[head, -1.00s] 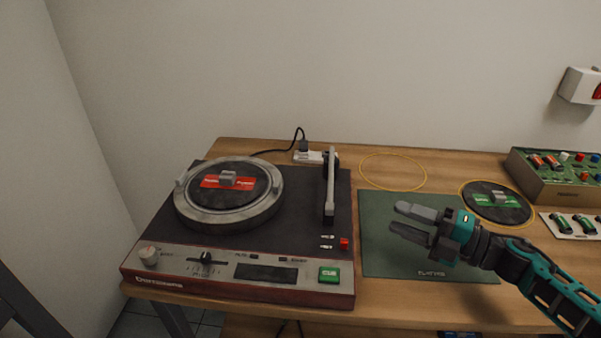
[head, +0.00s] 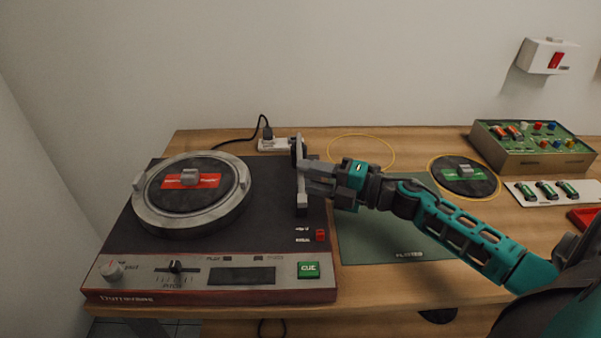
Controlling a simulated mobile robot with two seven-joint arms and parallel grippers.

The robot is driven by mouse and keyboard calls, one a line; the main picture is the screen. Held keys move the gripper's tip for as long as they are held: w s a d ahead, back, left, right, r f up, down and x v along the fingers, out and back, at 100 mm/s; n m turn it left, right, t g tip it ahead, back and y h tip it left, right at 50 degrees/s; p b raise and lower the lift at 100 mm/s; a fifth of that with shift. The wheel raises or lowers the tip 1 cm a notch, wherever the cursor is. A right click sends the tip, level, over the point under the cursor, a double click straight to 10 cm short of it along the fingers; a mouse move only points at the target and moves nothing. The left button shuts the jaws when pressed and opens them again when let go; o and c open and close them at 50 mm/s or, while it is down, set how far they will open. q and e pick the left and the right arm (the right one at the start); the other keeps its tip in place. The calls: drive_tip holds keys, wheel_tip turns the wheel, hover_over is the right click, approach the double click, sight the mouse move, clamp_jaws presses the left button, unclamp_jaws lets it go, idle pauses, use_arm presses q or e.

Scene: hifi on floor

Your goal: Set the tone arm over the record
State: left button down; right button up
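The turntable (head: 270,215) stands at the left of the bench. A black record with a red label (head: 191,182) lies on its round grey platter (head: 190,223). The grey tone arm (head: 302,200) is at the right side of the deck, pointing toward the front and off the record. My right gripper (head: 303,178) reaches in from the right with its fingertips at the tone arm. The fingers hide part of the tone arm, and I cannot tell whether they are closed on it. My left gripper is not in view.
A green mat (head: 385,235) lies right of the turntable. A second record with a green label (head: 464,175) sits inside a yellow ring. A green control box (head: 530,150) stands at the back right. A power strip (head: 275,145) is behind the deck.

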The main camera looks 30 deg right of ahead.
drive_tip(key=shift+x, duration=1.2)
drive_tip(key=shift+c, duration=0.2)
clamp_jaws()
